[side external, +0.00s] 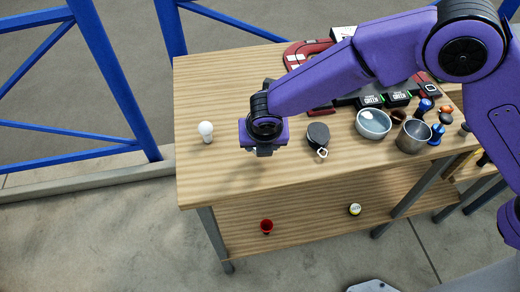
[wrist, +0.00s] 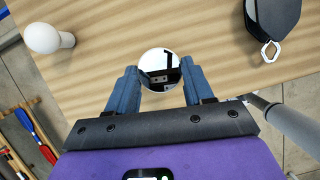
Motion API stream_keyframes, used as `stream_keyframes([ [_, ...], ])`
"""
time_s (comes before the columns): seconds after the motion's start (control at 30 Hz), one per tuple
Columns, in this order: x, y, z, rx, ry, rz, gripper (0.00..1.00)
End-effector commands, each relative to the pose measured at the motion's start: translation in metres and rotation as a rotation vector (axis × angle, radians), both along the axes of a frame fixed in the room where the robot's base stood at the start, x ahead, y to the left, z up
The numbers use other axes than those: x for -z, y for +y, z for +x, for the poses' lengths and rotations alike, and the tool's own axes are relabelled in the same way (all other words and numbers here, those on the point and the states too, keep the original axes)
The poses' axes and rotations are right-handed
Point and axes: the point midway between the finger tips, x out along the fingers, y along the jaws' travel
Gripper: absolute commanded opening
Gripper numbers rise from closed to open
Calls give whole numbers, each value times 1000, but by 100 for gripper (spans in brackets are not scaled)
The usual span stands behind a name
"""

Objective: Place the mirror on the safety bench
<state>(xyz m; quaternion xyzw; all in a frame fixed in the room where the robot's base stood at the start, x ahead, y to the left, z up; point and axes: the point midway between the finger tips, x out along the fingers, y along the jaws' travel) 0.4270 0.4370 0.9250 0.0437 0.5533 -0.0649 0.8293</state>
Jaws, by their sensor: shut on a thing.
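My gripper (side external: 264,150) points down over the left front part of the wooden bench (side external: 215,170) in the side view. In the wrist view, my gripper (wrist: 160,78) has its two blue fingers on either side of a small round mirror (wrist: 158,60) and is shut on it. The mirror faces the wrist camera and reflects dark gripper parts. The bench top (wrist: 110,30) lies behind it; I cannot tell whether the mirror touches the wood. In the side view the mirror is hidden by my gripper.
A white bulb (side external: 206,131) stands left of my gripper. A dark case with a metal clip (side external: 318,135) lies close on the right. A grey bowl (side external: 373,123), a metal cup (side external: 413,136) and other items crowd the right. A red item (side external: 266,227) sits on the lower shelf.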

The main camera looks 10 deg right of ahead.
Motion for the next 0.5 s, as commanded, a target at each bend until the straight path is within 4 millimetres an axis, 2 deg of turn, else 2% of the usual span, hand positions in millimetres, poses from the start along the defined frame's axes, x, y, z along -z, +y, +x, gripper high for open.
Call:
stream_keyframes([
  [0.13,9,4,5,0,0,-1,21],
  [0.3,32,4,4,0,1,-2,21],
  [0.5,38,4,5,0,-1,0,21],
])
